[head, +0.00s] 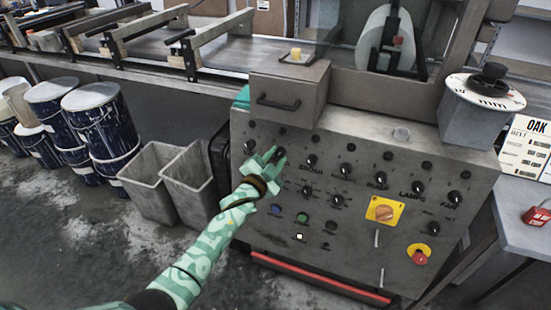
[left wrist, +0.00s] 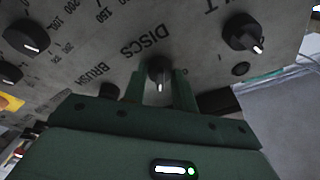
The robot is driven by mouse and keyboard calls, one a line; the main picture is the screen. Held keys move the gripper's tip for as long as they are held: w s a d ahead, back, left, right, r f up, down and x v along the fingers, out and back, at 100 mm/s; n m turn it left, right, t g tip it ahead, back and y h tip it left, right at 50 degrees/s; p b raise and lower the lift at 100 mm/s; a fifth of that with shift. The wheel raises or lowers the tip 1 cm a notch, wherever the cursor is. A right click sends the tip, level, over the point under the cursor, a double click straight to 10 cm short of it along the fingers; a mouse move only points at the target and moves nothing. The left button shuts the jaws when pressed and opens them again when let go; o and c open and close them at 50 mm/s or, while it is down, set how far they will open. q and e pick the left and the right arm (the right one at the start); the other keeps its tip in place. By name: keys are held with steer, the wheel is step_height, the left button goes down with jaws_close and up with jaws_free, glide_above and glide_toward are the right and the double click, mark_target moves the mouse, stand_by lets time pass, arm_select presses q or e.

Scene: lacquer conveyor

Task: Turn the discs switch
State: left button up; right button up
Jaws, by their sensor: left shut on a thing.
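The discs switch (left wrist: 159,72) is a black knob with a pale pointer line, under the printed word DISCS in the left wrist view. My left gripper (left wrist: 160,88) has one green finger on each side of this knob and is shut on it. In the head view my left gripper (head: 277,155) reaches the upper left of the grey control panel (head: 350,215), and its fingers mostly hide the discs switch there. My right gripper is in neither view.
Other black knobs stand close by, such as the brush knob (head: 311,160) and one at the far left (head: 249,146). A yellow plate with an orange rotary switch (head: 384,209) and a red stop button (head: 420,255) sit lower right. Grey bins (head: 154,178) stand left of the panel.

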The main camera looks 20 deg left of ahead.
arm_select(q)
steer(key=shift+f, duration=0.1)
steer(key=o, duration=0.9)
steer(key=shift+o, duration=0.3)
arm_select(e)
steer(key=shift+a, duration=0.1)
arm_select(q)
steer(key=shift+s+p, duration=0.3)
steer(key=shift+s, duration=0.2)
steer(key=s+a+p, duration=0.2)
steer(key=s+p, duration=0.3)
steer(key=s, duration=1)
steer(key=shift+s, duration=0.15)
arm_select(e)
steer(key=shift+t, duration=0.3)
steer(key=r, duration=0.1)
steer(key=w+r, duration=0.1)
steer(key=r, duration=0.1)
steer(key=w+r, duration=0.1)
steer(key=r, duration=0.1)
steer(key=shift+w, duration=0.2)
arm_select(q)
steer(key=shift+a, duration=0.1)
